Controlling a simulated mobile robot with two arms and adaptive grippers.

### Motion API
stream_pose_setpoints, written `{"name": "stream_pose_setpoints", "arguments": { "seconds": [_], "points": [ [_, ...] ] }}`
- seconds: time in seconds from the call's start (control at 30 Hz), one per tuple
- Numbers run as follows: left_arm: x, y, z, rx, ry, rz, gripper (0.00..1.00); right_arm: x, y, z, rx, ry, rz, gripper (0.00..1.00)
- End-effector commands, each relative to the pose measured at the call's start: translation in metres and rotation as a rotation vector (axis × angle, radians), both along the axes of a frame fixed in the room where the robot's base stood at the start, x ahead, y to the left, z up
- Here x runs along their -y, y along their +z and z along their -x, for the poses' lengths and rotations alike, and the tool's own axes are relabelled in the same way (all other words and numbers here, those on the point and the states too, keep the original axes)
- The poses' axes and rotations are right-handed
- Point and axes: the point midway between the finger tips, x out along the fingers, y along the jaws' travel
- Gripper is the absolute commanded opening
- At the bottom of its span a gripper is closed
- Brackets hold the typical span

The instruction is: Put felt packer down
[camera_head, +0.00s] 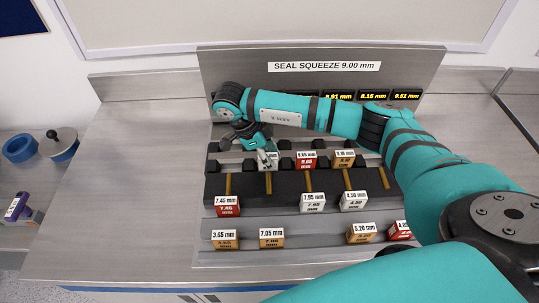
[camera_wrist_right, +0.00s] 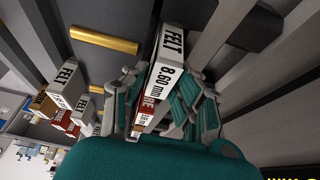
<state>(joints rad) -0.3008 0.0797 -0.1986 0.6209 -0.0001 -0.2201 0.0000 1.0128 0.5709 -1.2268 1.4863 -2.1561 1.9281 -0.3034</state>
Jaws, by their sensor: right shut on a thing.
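My right gripper (camera_head: 258,146) reaches across from the right over the left part of the dark slotted rack (camera_head: 275,186). It is shut on a white felt packer (camera_head: 268,161), close above or in the rack's back row. In the right wrist view, the felt packer (camera_wrist_right: 168,62), labelled FELT 8.60 mm, stands between the fingers of the right gripper (camera_wrist_right: 160,98). I cannot tell whether its base touches the rack. My left gripper is not in view.
A red block (camera_head: 306,160) and a tan block (camera_head: 344,158) stand to the right in the back row. White blocks (camera_head: 312,202) and a red block (camera_head: 227,207) stand in front. More blocks (camera_head: 271,238) line the front ledge. The steel bench (camera_head: 130,200) is clear at left.

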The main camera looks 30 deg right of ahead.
Motion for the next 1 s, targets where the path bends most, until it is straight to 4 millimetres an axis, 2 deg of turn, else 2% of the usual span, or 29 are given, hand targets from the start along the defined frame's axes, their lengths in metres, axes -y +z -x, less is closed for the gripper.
{"name": "stream_pose_setpoints", "arguments": {
  "seconds": [0.03,0.07,0.2,0.57,0.63,0.73,1.0],
  "points": [
    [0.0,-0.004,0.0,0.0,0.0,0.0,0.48,0.0,-0.004,0.0,0.0,0.0,0.0,0.0],
    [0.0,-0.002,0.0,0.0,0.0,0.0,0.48,0.0,-0.002,0.0,0.0,0.0,0.0,0.29],
    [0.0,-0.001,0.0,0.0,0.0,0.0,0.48,0.0,-0.002,0.0,0.0,0.0,0.0,0.47],
    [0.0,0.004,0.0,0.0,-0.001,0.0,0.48,0.0,0.005,0.0,0.0,0.0,0.0,0.48],
    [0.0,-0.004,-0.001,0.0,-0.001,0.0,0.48,-0.004,0.008,-0.002,0.003,0.002,-0.002,0.48],
    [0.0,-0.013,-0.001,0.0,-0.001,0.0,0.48,-0.01,0.023,-0.006,0.006,0.003,-0.002,0.48],
    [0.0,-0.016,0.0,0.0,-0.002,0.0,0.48,-0.03,0.08,-0.015,0.007,0.002,0.001,0.48]
  ]
}}
